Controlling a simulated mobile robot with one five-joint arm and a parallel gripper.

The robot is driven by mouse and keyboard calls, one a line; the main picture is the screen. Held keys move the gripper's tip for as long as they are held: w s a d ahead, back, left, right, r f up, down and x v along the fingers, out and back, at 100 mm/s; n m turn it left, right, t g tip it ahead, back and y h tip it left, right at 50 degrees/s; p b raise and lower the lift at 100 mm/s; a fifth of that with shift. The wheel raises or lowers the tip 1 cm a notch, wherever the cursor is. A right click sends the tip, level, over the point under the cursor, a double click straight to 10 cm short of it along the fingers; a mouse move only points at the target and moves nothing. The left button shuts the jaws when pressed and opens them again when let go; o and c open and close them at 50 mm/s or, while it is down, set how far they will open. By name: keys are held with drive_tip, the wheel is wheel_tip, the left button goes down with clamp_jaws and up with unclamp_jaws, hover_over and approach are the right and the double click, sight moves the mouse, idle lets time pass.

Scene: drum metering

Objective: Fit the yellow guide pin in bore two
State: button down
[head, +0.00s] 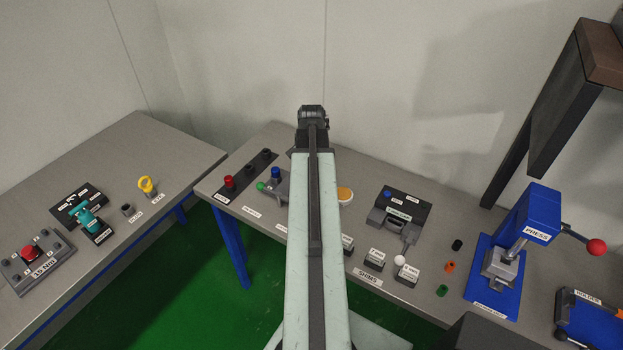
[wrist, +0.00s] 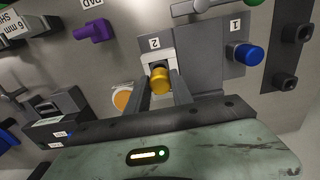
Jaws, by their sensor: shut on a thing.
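In the wrist view the yellow guide pin (wrist: 160,84) shows its rounded knob between the two fingers of my gripper (wrist: 161,80), which is shut on it. The pin is in front of the light block of bore two (wrist: 157,57), under the label "2". The pin's far end is hidden, so I cannot tell whether it is inside the bore. A blue pin (wrist: 248,55) stands at the place labelled "1", to the right. In the head view my arm hides the pin and bore two; the blue pin (head: 276,173) shows left of the arm.
A purple piece (wrist: 93,31) stands left of bore two in the wrist view. A dish with an orange top (wrist: 122,99) is close by my left finger. A black strip with dark posts (wrist: 289,60) is at the right. The blue press (head: 526,230) stands far right in the head view.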

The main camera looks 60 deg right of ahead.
drive_tip(key=shift+f+b, duration=1.45)
drive_tip(key=shift+f, duration=0.15)
drive_tip(key=c, duration=1)
unclamp_jaws()
drive_tip(key=shift+r, duration=0.1)
drive_tip(key=shift+c, duration=0.2)
wheel_tip(320, 180, up, 8)
drive_tip(key=p, duration=0.8)
